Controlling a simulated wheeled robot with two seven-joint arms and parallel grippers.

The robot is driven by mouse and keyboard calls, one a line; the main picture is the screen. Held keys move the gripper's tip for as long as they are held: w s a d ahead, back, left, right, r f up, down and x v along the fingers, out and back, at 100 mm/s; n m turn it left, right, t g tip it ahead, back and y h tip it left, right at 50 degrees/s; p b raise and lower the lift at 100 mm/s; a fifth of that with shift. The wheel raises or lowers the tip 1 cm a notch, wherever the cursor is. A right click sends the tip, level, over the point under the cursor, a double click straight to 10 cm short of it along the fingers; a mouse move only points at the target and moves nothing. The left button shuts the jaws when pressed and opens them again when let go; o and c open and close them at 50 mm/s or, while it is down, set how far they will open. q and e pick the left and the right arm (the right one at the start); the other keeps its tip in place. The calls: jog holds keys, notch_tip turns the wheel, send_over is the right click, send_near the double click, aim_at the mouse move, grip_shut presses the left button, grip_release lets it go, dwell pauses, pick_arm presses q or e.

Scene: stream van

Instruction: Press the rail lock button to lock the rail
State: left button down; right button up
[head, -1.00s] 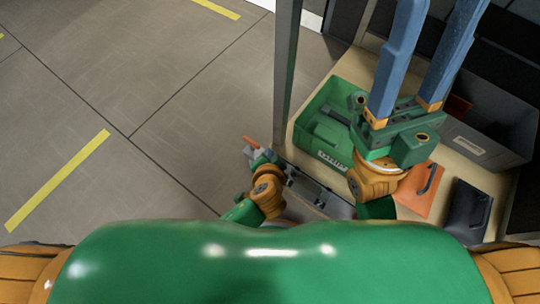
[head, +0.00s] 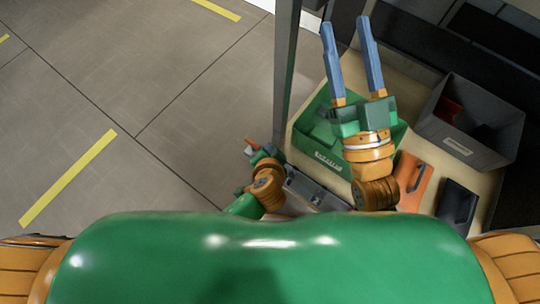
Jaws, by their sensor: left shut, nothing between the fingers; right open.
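I cannot make out the rail lock button or the rail in the head view. My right gripper (head: 345,22) has two long blue fingers, spread apart with nothing between them. It reaches over the green crate (head: 328,158) and points to the top of the picture, and its wrist hides part of the crate. My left gripper (head: 250,146) is small and low, left of the crate beside the grey post. It is shut, with nothing seen in it, and its arm partly hides it.
A grey post (head: 285,75) rises left of the pale worktop (head: 415,135). A grey bin (head: 435,123), an orange flat tool (head: 412,180) and a black flat tool (head: 458,205) sit to the right. A grey metal case (head: 318,193) lies in front of the crate. Open floor is left.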

pick_arm(q)
jog(key=shift+r+p, duration=0.55)
jog(key=shift+r, duration=0.05)
pick_arm(e)
notch_tip(320, 180, down, 7)
jog(key=w+g+h, duration=0.2)
jog(key=g, duration=0.2)
jog(key=shift+w+d+f+m, duration=0.15)
jog(key=shift+w+d+m, duration=0.15)
jog(key=shift+m, duration=0.1)
jog(key=shift+f, duration=0.1)
